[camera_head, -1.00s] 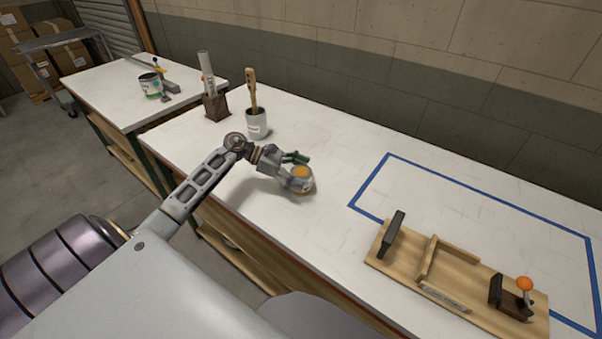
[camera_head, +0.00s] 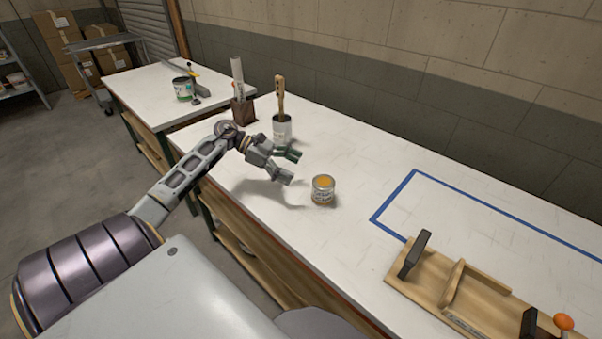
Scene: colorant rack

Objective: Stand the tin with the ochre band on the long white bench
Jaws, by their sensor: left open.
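My right gripper is not in view.
A wooden jig (camera_head: 450,290) lies at right beside the blue tape outline (camera_head: 400,187). A green-banded tin (camera_head: 183,89) stands on the farther table (camera_head: 135,85).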

